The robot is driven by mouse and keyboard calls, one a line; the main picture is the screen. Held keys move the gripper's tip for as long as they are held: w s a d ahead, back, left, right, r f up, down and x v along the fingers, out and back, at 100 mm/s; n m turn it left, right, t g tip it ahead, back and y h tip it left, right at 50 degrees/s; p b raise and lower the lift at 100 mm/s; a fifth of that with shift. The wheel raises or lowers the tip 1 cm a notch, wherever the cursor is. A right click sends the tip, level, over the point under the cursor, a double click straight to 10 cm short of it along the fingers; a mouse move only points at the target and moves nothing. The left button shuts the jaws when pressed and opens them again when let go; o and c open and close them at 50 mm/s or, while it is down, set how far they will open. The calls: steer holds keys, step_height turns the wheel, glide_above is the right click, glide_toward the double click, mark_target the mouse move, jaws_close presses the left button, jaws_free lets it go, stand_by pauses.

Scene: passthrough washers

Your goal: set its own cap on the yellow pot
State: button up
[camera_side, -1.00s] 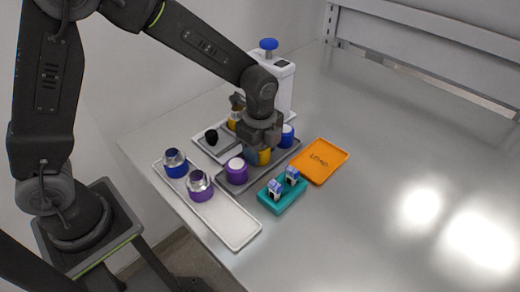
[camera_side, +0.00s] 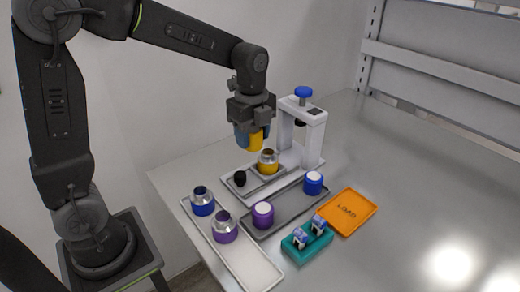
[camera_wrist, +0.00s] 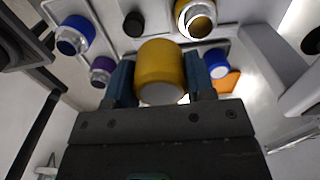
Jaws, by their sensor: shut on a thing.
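The yellow pot (camera_side: 268,164) stands upright with a bare silver neck on the small plate below the press; it also shows at the top of the wrist view (camera_wrist: 198,20). My gripper (camera_side: 251,137) is shut on the yellow cap (camera_side: 257,140), its blue fingers on either side. The cap is held in the air above and slightly left of the pot in the side view, apart from it. In the wrist view the cap (camera_wrist: 160,68) fills the space between the fingertips.
The white press (camera_side: 314,135) with a blue knob stands right of the pot. A black knob (camera_side: 240,178) is close on its left. A purple cap (camera_side: 262,214) and blue cap (camera_side: 313,183) stand on the grey tray (camera_side: 288,207). Blue (camera_side: 202,203) and purple (camera_side: 225,228) pots stand on the white tray (camera_side: 252,268).

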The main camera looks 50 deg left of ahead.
steer(key=w+r, duration=0.4)
steer(key=w, duration=0.1)
steer(key=shift+a+f, duration=0.1)
steer(key=shift+f, duration=2.25)
steer(key=shift+f, duration=0.1)
steer(key=shift+f, duration=0.9)
steer(key=shift+f, duration=0.15)
steer(key=shift+f, duration=0.45)
steer(key=shift+f, duration=0.4)
